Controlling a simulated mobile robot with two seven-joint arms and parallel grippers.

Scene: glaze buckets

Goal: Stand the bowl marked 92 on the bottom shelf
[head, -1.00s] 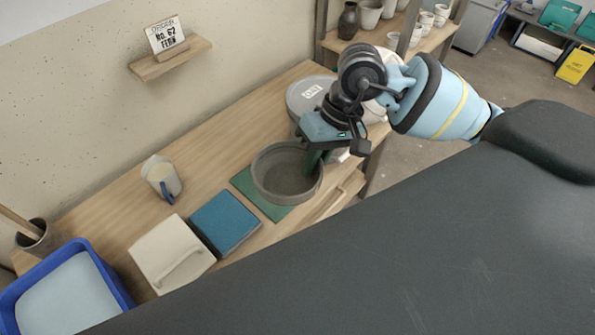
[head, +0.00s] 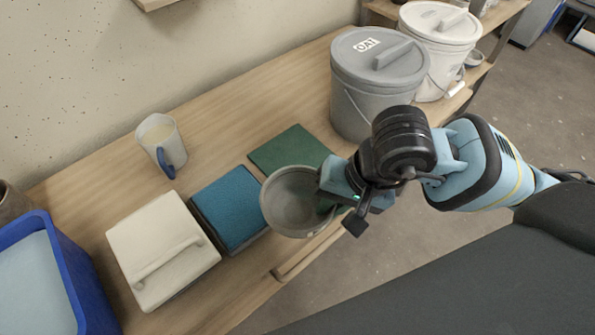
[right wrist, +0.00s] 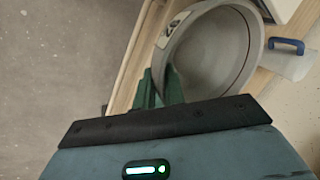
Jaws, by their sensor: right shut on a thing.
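The grey bowl (head: 285,208) is in my right gripper (head: 332,198), which is shut on its right-hand wall. The bowl is roughly upright at the bench's front edge, off the green mat (head: 288,149), and appears raised. In the right wrist view the bowl (right wrist: 207,50) is beyond the green fingers (right wrist: 160,88), with a pale label on its outer side, too small to read. My left gripper is not in view. A wooden shelf unit (head: 490,22) is partly in view at the top right; its bottom shelf cannot be made out.
The wooden bench (head: 225,110) holds a lidded grey bucket marked OAT (head: 372,95), a white bucket (head: 437,50), a jug (head: 158,140), a blue pad (head: 230,207), a cream lidded box (head: 160,250) and a blue tub (head: 60,270). Floor (head: 400,245) is open in front.

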